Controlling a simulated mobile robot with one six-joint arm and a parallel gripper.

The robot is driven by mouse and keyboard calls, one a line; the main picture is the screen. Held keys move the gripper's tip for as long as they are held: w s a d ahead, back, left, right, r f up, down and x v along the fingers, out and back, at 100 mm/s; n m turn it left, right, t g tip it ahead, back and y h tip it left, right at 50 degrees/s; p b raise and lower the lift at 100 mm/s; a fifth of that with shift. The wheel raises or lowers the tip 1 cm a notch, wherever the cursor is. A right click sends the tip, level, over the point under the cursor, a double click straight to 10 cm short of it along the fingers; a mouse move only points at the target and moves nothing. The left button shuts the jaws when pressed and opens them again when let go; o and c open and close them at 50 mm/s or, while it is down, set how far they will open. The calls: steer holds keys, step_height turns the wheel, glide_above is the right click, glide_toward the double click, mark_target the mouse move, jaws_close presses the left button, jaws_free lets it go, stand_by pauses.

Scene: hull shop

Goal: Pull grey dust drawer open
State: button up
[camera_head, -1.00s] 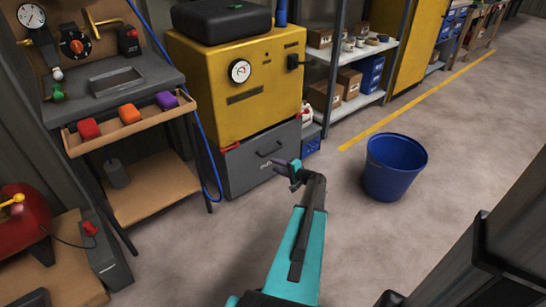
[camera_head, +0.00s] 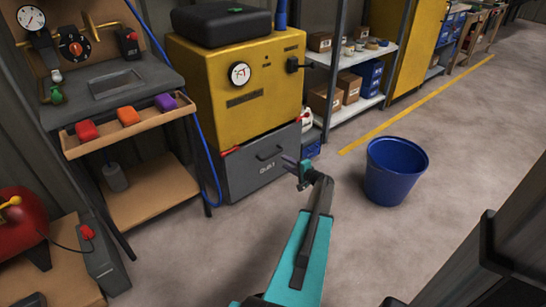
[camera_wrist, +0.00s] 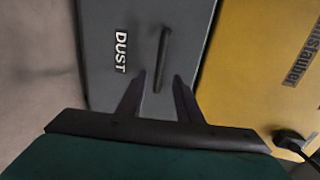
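The grey dust drawer (camera_head: 250,175) is in the lower part of the yellow machine, left of centre in the head view. It looks shut, with a dark bar handle (camera_head: 270,153) on its front and a white label below it. My gripper (camera_head: 297,163) is just right of the drawer's front in this view. In the wrist view the drawer front (camera_wrist: 110,90) is turned sideways, with the label "DUST". There the handle (camera_wrist: 162,60) lies ahead of my gripper's two fingers (camera_wrist: 157,90). The fingers are apart and nothing is between them.
The yellow machine (camera_head: 225,95) stands above the drawer, with a red clip (camera_head: 230,150) at the drawer's upper left. A blue bucket (camera_head: 393,172) stands on the floor to the right. A workbench (camera_head: 115,85) is at the left. The floor before the drawer is clear.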

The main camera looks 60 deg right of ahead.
mark_target(273, 154)
steer(key=b+x, duration=0.2)
steer(key=x, duration=0.9)
steer(key=shift+w+d, duration=0.15)
steer(key=shift+w, duration=0.25)
